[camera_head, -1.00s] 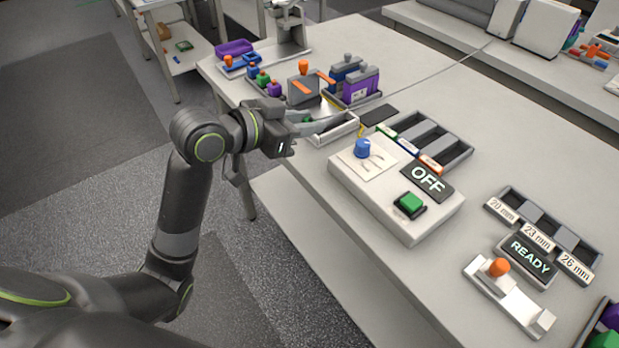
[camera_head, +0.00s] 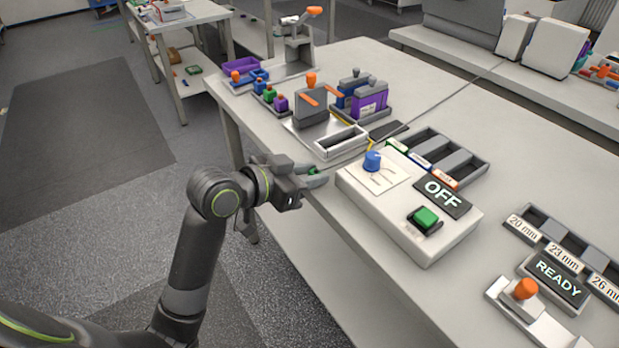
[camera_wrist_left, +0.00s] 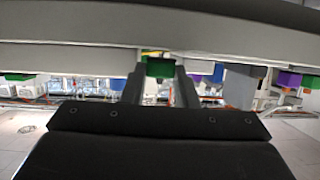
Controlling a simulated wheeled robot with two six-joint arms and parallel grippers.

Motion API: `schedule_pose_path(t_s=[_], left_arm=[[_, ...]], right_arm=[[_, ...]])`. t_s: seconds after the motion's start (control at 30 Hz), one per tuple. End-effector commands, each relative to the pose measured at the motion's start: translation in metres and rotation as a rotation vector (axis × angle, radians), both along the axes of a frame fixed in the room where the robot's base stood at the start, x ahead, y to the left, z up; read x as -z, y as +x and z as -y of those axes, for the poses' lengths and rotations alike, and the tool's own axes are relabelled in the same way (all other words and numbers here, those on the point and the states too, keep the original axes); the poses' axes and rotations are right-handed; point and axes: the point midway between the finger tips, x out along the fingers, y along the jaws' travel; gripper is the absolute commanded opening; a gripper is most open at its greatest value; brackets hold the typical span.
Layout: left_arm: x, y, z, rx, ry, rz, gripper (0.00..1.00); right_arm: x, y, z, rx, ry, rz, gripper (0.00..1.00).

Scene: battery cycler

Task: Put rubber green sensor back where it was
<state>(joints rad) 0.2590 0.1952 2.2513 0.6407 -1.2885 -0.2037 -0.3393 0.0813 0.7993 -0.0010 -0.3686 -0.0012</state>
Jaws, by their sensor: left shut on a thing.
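My left gripper (camera_head: 312,174) is shut on a small green piece, which I take to be the rubber green sensor (camera_head: 313,169). It is held just off the table's front edge, left of the white control box. In the left wrist view the green sensor (camera_wrist_left: 160,67) sits between the two fingers (camera_wrist_left: 160,85). Most of it is hidden by the fingers in the head view. A white tray with an empty dark recess (camera_head: 341,143) lies on the table beyond the gripper. My right gripper is not in view.
The control box (camera_head: 410,205) reads OFF and has a blue knob (camera_head: 372,160) and green button (camera_head: 425,217). A small rack (camera_head: 270,97) holds coloured pieces. A grey orange-topped device (camera_head: 311,105) and purple blocks (camera_head: 370,98) stand behind the tray. A READY display (camera_head: 557,278) stands at right.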

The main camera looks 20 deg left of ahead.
Motion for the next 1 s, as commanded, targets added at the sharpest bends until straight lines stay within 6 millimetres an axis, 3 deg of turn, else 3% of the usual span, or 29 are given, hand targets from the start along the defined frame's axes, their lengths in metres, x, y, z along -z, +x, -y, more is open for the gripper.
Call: schedule_pose_path(t_s=[0.37, 0.4, 0.57, 1.0], left_arm=[[0.0084, 0.0000, 0.0000, 0.000, -0.001, 0.001, 0.04], [0.0090, 0.0001, 0.0000, 0.000, -0.001, 0.001, 0.28], [0.0080, 0.0001, 0.0000, 0.000, 0.000, 0.001, 0.48], [0.0021, -0.0056, -0.0048, -0.001, 0.002, 0.003, 0.48]], right_arm=[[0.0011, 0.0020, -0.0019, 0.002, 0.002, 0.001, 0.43], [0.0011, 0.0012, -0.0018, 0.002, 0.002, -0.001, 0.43], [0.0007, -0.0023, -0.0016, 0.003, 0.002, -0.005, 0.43], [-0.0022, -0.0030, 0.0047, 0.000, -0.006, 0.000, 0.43]])
